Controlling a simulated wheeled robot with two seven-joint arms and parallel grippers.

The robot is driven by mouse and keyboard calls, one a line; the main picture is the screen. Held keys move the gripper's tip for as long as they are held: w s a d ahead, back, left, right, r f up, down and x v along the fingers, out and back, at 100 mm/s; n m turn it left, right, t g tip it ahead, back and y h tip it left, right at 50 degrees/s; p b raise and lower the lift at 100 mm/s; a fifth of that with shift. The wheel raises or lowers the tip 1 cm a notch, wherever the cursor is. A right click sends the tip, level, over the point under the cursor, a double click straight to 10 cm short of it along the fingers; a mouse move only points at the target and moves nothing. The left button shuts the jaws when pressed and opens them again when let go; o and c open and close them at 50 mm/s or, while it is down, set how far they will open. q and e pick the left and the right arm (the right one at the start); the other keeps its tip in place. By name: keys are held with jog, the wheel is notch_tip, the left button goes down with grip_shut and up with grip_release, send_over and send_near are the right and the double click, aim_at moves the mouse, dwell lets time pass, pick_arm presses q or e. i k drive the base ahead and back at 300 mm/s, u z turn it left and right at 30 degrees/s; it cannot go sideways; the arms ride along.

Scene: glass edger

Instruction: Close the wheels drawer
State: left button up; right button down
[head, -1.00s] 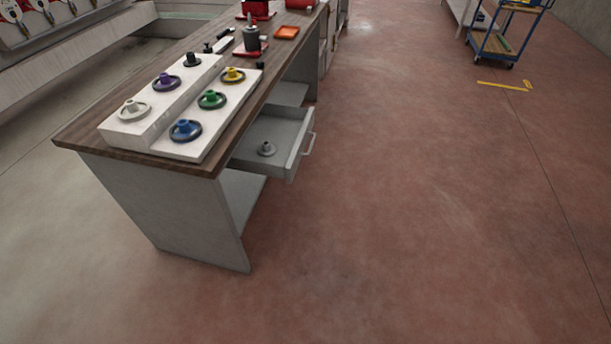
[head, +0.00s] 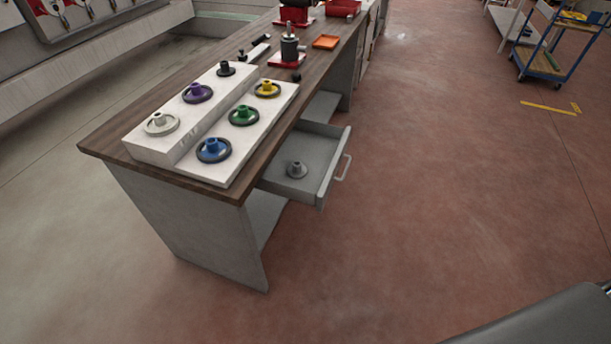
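The wheels drawer (head: 322,189) is a grey drawer under the wooden-topped workbench. It is pulled out to the right, with a pale bar handle (head: 343,168) on its front. Neither of my grippers shows in the head view. A dark rounded shape at the bottom right corner seems to be part of my own arm, and no fingers are seen on it.
On the workbench (head: 100,146) a white stepped stand (head: 150,151) holds several coloured wheels. A blue cart (head: 557,62) stands at the far right. The reddish floor right of the drawer is clear.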

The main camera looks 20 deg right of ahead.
aim_at(322, 147)
jog(key=z, duration=0.05)
jog(key=i, duration=1.05)
jog(key=z, duration=0.65)
